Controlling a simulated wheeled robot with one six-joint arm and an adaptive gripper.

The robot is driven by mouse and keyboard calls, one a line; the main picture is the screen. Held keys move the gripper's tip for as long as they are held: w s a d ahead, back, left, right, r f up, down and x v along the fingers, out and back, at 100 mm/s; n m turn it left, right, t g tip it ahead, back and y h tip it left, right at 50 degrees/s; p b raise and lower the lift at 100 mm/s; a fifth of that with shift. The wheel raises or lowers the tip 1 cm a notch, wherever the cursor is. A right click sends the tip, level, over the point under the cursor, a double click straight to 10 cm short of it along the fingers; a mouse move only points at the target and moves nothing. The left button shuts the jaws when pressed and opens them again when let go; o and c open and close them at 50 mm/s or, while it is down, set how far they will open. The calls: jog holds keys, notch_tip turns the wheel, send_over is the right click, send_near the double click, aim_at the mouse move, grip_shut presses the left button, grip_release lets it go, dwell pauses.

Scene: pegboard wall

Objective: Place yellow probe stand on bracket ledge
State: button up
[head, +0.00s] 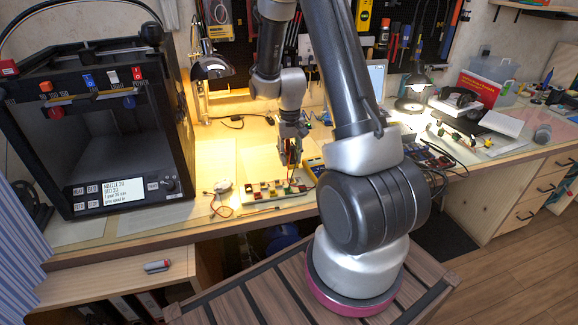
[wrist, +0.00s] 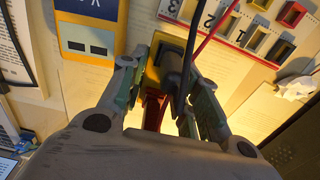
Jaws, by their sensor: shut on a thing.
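My gripper (wrist: 172,72) is shut on the yellow probe stand (wrist: 153,76), whose yellow edge shows between the fingers in the wrist view. A red part and dark and red leads show at the stand; much of it is hidden by the fingers and leads. In the head view my gripper (head: 291,150) points down over the workbench, just behind a pale strip with coloured blocks. The stand is too small to make out clearly there. I cannot pick out the bracket ledge with certainty in either view.
The numbered pale strip (head: 262,192) with coloured slots lies near the bench's front edge; it also shows in the wrist view (wrist: 215,22). A yellow-and-blue meter (wrist: 90,28) is close by. A black printer (head: 95,130) stands left, a lamp (head: 211,66) behind, and the tool pegboard (head: 430,25) at the back.

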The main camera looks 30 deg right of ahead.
aim_at(290, 171)
jog(key=shift+f, duration=1.9)
jog(key=shift+f, duration=0.2)
jog(key=o, duration=1.1)
